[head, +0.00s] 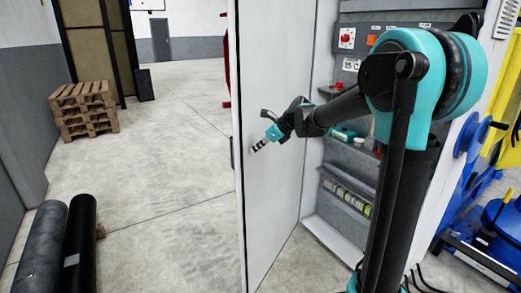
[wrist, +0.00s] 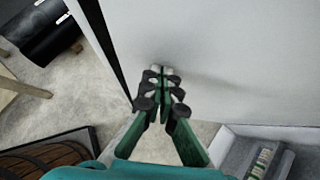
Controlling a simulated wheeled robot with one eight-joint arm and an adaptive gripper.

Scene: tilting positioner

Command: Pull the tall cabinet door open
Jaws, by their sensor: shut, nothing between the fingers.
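The tall white cabinet door (head: 285,75) stands swung wide open in the head view, its free edge towards me and its hinge side at the cabinet (head: 332,240). My gripper (head: 256,148) is at the inner face of the door, with its fingers pointing at the panel. The wrist view shows the fingertips (wrist: 161,70) together and empty against the pale door panel (wrist: 235,60); I cannot tell if they touch it. The door handle is not visible.
The open cabinet holds shelves with several items (head: 347,197) and a red button (head: 346,38). Wooden pallets (head: 84,108) and dark rolls (head: 78,240) stand left. Blue equipment (head: 490,225) is at the right. The floor (head: 170,170) left of the door is clear.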

